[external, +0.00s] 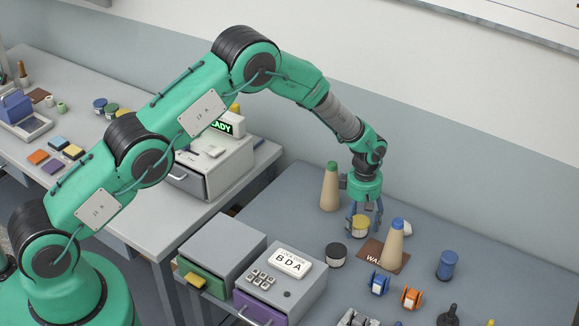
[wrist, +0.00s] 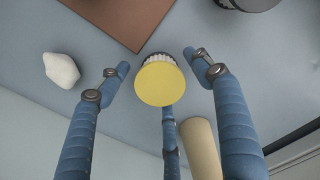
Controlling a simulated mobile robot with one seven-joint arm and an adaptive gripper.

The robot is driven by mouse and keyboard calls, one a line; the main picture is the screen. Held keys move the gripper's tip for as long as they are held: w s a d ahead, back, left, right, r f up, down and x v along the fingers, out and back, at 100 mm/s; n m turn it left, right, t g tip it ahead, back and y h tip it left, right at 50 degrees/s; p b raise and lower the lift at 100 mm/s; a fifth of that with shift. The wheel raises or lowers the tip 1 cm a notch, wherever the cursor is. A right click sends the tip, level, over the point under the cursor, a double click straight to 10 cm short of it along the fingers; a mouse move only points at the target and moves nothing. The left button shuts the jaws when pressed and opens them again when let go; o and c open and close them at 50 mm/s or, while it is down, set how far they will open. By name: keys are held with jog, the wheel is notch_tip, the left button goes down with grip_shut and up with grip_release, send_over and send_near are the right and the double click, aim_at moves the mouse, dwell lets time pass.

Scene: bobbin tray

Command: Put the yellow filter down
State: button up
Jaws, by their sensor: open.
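The yellow filter (wrist: 160,84) is a short round piece with a flat yellow top and a pleated white side. In the wrist view it sits between my gripper's blue fingers, with visible gaps to the two side fingers. My gripper (wrist: 158,64) is open; a third finger shows below the filter, and I cannot tell whether it touches it. In the external view my gripper (external: 362,222) points down low over the grey table, with the yellow filter (external: 361,227) between its fingers, seemingly on the tabletop. The filter's underside is hidden.
A tan cone with a green top (external: 329,188) stands close left of my gripper. A brown mat (external: 374,261) carries a tan cone with a blue top (external: 394,243). A dark-sided filter (external: 336,256) stands in front. A white lump (wrist: 61,70) lies nearby.

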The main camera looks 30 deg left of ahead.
aim_at(360, 221)
notch_tip(360, 221, up, 12)
jog(key=shift+b, duration=0.4)
dwell(0.4)
jog(key=shift+r, duration=0.1)
dwell(0.4)
